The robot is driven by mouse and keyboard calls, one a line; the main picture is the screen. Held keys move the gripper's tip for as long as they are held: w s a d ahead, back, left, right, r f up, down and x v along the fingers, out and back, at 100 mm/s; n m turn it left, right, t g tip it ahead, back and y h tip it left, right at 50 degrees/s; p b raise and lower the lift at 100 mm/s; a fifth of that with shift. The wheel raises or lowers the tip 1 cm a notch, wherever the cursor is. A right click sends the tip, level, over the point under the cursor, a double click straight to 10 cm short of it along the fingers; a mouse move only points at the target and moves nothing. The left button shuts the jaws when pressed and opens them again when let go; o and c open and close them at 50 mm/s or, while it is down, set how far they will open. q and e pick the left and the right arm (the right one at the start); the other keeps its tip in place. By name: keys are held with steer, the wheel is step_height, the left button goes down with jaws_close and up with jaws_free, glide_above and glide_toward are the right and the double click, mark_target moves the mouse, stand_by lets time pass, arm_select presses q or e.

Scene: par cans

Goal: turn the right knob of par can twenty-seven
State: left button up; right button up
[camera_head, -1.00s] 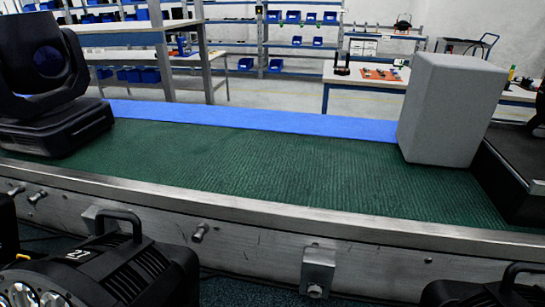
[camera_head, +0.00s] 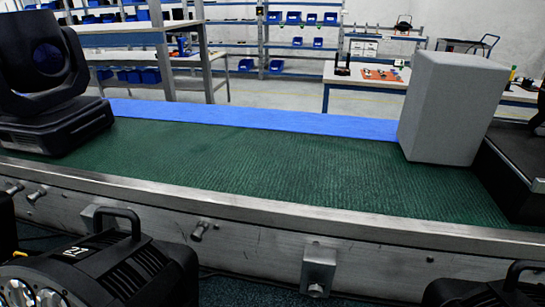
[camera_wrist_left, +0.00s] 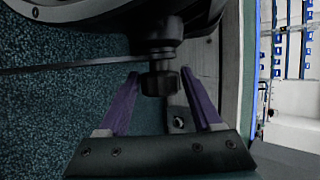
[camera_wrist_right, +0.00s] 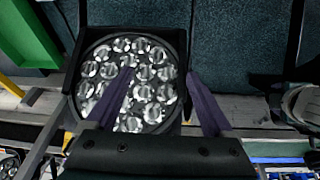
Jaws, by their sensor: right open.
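In the left wrist view a black knob (camera_wrist_left: 161,83) on a short stem sticks out from a dark lamp body. My left gripper (camera_wrist_left: 160,75) has its purple fingers on either side of this knob; contact is unclear. My right gripper (camera_wrist_right: 161,71) is open, its fingers in front of a round lamp face with several lenses (camera_wrist_right: 140,75). That lamp's number is not visible.
A green conveyor (camera_head: 260,165) with a metal side rail (camera_head: 230,205) runs behind the lamps. A moving-head light (camera_head: 50,90) and a grey box (camera_head: 450,105) stand on it. Another black lamp (camera_head: 485,292) is at the lower right. The middle of the conveyor is clear.

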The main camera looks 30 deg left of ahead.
arm_select(q)
steer(key=shift+o, duration=1.3)
steer(key=p+v, duration=0.1)
steer(key=v, duration=0.9)
steer(key=shift+s, duration=0.1)
